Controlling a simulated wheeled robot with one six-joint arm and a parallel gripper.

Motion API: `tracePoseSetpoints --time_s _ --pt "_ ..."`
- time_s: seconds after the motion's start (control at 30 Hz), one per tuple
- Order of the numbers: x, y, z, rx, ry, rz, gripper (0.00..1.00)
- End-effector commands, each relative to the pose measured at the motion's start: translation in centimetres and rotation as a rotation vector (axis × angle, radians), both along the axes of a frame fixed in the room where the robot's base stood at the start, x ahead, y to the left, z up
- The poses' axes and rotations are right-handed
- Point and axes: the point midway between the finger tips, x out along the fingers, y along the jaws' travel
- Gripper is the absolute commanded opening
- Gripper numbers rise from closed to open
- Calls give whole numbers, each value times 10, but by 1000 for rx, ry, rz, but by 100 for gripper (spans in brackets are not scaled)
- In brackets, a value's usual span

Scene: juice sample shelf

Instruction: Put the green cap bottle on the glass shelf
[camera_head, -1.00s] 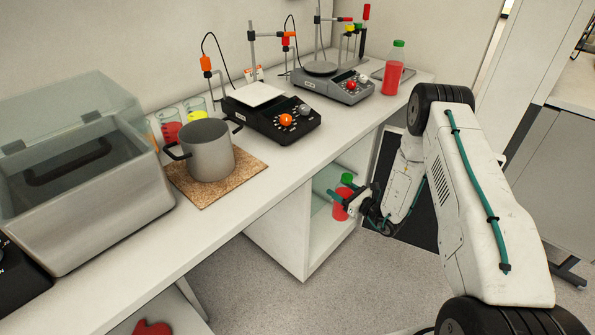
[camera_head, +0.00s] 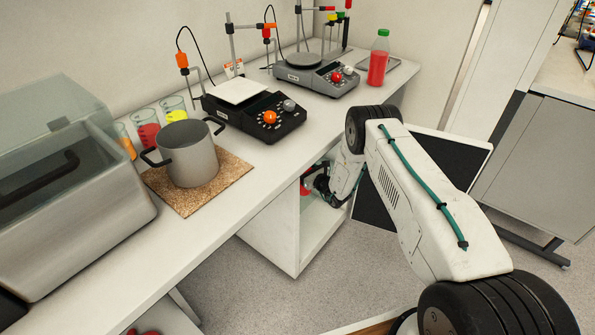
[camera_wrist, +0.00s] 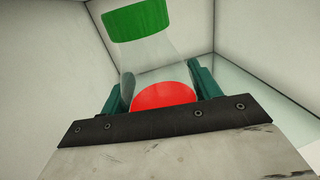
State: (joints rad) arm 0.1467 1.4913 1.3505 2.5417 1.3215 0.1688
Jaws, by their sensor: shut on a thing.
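My gripper (camera_wrist: 160,84) is shut on a clear bottle with a green cap (camera_wrist: 138,20) and red contents, its teal fingers on either side. The bottle looks tilted in the wrist view. In the head view my gripper (camera_head: 318,187) is inside the open compartment under the counter, and only a bit of the red bottle (camera_head: 305,186) shows; its cap is hidden. A pane of the glass shelf (camera_wrist: 262,98) shows to the right of the bottle in the wrist view. Whether the bottle's base touches the glass is hidden.
Another green-capped red bottle (camera_head: 379,60) stands on the counter (camera_head: 240,185). A pot (camera_head: 187,155) on a cork mat, beakers, two instruments and a lidded metal bath (camera_head: 75,220) are also there. White compartment walls (camera_wrist: 45,65) close around my gripper.

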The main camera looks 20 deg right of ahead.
Motion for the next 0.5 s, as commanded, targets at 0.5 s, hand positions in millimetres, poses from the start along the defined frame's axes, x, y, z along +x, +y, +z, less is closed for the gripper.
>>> tracePoseSetpoints --time_s 0.5 --pt "24 10 -31 0 -2 -1 19"
